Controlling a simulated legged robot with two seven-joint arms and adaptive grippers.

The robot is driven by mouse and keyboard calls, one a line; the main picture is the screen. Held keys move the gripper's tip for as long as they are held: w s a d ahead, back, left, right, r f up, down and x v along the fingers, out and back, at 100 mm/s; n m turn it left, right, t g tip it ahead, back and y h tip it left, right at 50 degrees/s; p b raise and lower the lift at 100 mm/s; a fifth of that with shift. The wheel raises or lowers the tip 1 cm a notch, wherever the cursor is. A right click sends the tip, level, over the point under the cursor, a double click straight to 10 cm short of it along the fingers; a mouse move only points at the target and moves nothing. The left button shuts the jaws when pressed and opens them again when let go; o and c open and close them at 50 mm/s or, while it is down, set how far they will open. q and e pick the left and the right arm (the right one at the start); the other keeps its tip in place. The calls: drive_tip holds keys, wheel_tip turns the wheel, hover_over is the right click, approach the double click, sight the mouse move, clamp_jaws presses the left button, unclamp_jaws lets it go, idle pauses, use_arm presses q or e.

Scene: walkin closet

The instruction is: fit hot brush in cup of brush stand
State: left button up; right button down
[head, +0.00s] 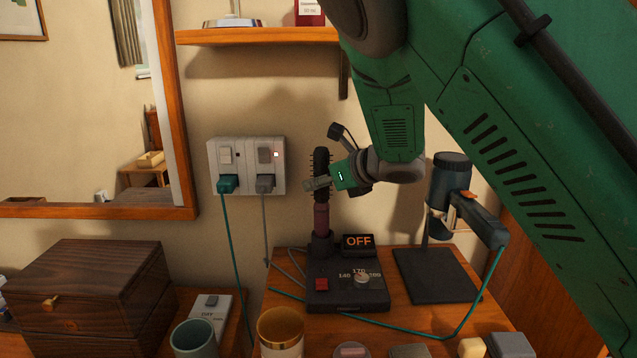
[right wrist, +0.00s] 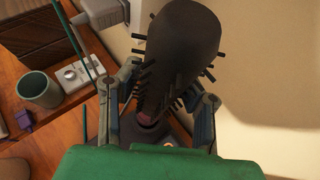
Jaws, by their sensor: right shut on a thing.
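The hot brush stands upright, with a black bristled barrel (head: 321,163) and a mauve handle (head: 321,217). Its handle's lower end meets the mouth of the dark cup (head: 320,244) on the brush stand (head: 346,299). I cannot tell how deep it sits. My right gripper (head: 318,184) is shut on the hot brush, around the lower barrel. In the right wrist view, the barrel (right wrist: 185,42) rises between the fingers (right wrist: 160,105) and hides most of the cup. The stand has a red switch, a temperature dial and an "OFF" display (head: 358,241). My left gripper is not in view.
A hair dryer (head: 455,195) hangs on a stand at the right, its teal cord crossing the table. A wall socket (head: 247,165) with two plugs is behind. A wooden box (head: 85,295), a teal cup (head: 193,338) and a gold-rimmed cup (head: 281,332) stand left and in front.

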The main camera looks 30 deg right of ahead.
drive_tip(key=shift+f, duration=0.25)
drive_tip(key=c, duration=1)
unclamp_jaws()
drive_tip(key=shift+a, duration=0.1)
drive_tip(key=shift+s, duration=0.1)
drive_tip(key=shift+v, duration=5.9)
drive_tip(key=shift+f, duration=0.1)
